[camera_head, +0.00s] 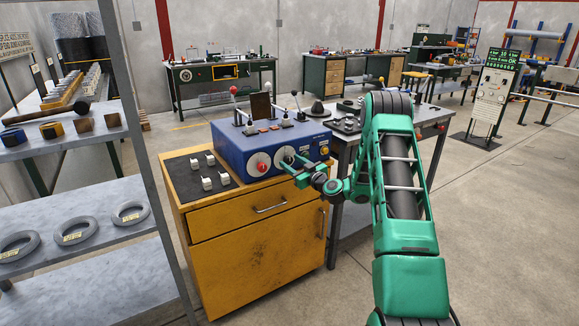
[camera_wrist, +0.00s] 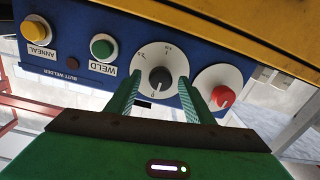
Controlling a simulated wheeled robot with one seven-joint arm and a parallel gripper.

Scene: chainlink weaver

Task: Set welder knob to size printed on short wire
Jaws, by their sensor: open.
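The blue butt welder (camera_head: 230,141) sits on a yellow cabinet. In the wrist view its panel (camera_wrist: 68,45) appears upside down, with a black knob (camera_wrist: 159,78) on a round white dial (camera_wrist: 146,57). The dial numbers are too small to read surely. My gripper (camera_wrist: 160,98) is open, its green fingers on either side of the black knob; I cannot tell whether they touch it. In the head view my gripper (camera_head: 290,169) is at the welder front, partly covering the dial. I cannot pick out the short wire; several tagged wire coils (camera_head: 131,212) lie on the left shelf.
A red knob (camera_wrist: 222,96) is beside the right finger in the wrist view. Green WELD (camera_wrist: 103,47) and yellow ANNEAL (camera_wrist: 35,31) buttons are to the left. Open floor (camera_head: 500,230) lies right.

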